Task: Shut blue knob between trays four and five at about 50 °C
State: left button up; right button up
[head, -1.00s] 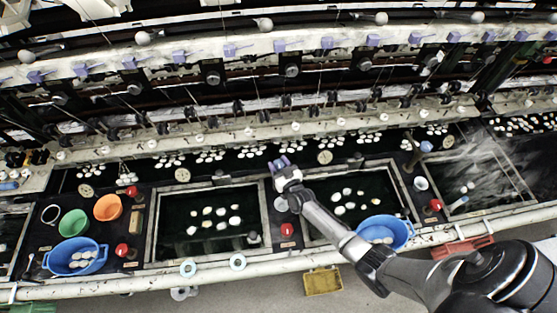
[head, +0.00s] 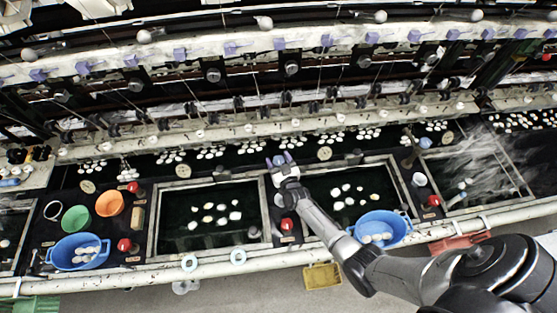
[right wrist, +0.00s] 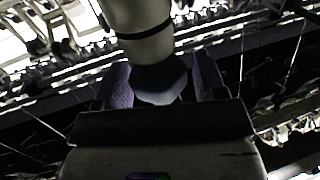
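A blue knob (head: 278,160) stands at the back of the divider between two dark basins in the middle of the head view. My right gripper (head: 279,161) is at it, with a purple finger on either side. In the right wrist view the knob (right wrist: 160,82) is a dark blue faceted piece on a pale cylinder with a black band. It sits between the spread fingers of my right gripper (right wrist: 162,84), with a narrow gap showing at the right finger. Contact at the left finger is unclear. Another blue knob (head: 425,143) stands farther right. My left gripper is not in view.
Blue bowls (head: 380,228) and (head: 78,252) stand near the front rim, and green (head: 76,218) and orange (head: 110,204) bowls at left. A red knob (head: 287,225) is beside my right forearm. Steam rises over the right basin (head: 475,175).

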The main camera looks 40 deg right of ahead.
jog(key=shift+o, duration=0.7)
jog(key=shift+s, duration=0.1)
jog(key=v, duration=0.7)
jog(key=shift+s, duration=0.15)
jog(key=shift+a, duration=0.1)
dwell(0.6)
